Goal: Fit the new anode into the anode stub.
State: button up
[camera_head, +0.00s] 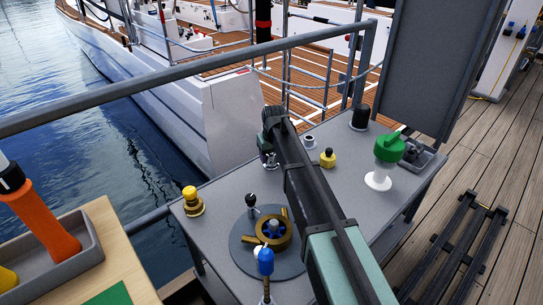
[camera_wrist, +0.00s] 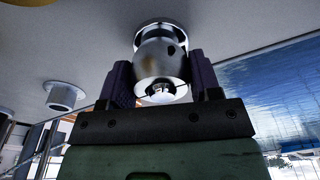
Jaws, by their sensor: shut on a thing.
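My gripper (camera_head: 268,146) is over the left back part of the grey table, near the rail. In the wrist view, its two dark fingers (camera_wrist: 160,68) are shut on a rounded silver metal piece with dark spots, seemingly an anode (camera_wrist: 158,58). A wider silver flange shows at the piece's far end, against the grey table top; I cannot tell whether they are joined or only touching. In the head view, only a small silver part shows below the gripper (camera_head: 270,160). A short flanged metal stub (camera_head: 310,141) stands to the right, empty-looking; it also shows in the wrist view (camera_wrist: 63,95).
A yellow-topped fitting (camera_head: 327,158) and a green-handled white valve (camera_head: 384,160) stand right of my arm. A brass wheel on a round plate (camera_head: 247,257) and a brass fitting (camera_head: 193,201) stand left. A metal rail (camera_head: 190,69) runs behind the table (camera_head: 222,190).

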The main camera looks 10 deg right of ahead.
jog(key=shift+d+f, duration=0.1)
jog(key=shift+f, duration=0.3)
jog(key=o, duration=1.3)
jog(key=shift+r, duration=0.1)
notch_tip(320, 180, up, 11)
jog(key=s+p, duration=0.1)
jog(key=p, duration=0.9)
jog(key=shift+d, duration=0.2)
jog(key=shift+s, duration=0.1)
jog(key=s+d+m+g, duration=0.1)
jog(key=s+d, duration=0.2)
jog(key=s, duration=1.3)
jog(key=s+d+m, duration=0.2)
jog(key=s, duration=1.4)
notch_tip(320, 180, up, 16)
jog(key=w+p, duration=0.1)
jog(key=p, duration=1.5)
jog(key=shift+w+d+f, duration=0.15)
jog(key=shift+w+f, duration=0.1)
